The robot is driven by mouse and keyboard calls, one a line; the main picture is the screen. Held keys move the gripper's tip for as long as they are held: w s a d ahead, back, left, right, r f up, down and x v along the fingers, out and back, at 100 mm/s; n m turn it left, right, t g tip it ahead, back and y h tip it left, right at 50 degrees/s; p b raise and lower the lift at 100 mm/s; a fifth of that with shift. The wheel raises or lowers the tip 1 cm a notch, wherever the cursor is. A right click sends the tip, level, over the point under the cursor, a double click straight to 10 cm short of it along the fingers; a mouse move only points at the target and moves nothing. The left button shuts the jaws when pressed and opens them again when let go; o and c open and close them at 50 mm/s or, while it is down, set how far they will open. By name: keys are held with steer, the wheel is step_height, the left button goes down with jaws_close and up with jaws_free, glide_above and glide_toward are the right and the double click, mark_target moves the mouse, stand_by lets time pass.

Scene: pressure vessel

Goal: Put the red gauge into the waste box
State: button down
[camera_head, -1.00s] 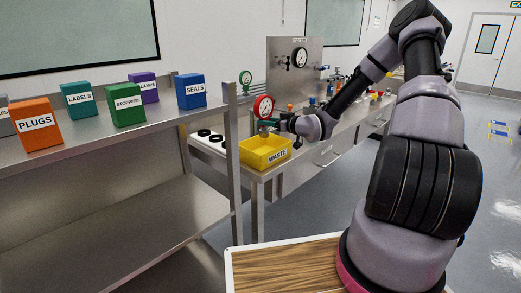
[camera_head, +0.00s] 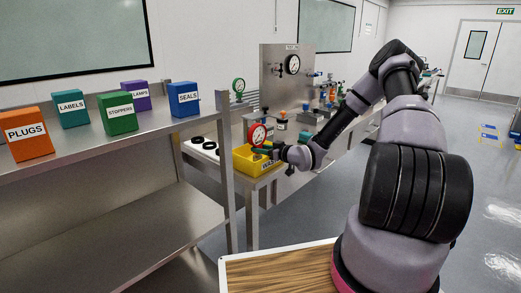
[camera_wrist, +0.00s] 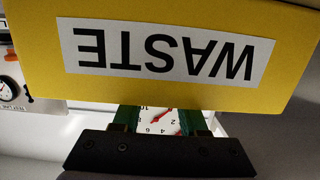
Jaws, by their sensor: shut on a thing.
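The red gauge (camera_head: 258,134) has a red rim and a white dial. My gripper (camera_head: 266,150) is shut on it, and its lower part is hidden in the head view. The gauge stands upright at the yellow waste box (camera_head: 241,162), low over the box's opening as far as I can tell. In the wrist view the box's labelled wall (camera_wrist: 165,55) fills the upper part, upside down. The gauge's dial (camera_wrist: 158,121) shows past the box's rim, between green fingers (camera_wrist: 160,124).
A steel shelf (camera_head: 60,155) with several coloured boxes stands at the left. A green-rimmed gauge (camera_head: 238,86) stands behind the waste box. A steel panel (camera_head: 270,75) with a mounted gauge (camera_head: 292,65) and various small parts lie further along the bench.

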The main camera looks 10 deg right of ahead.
steer(key=shift+f, duration=0.1)
steer(key=shift+c, duration=2.2)
jaws_free()
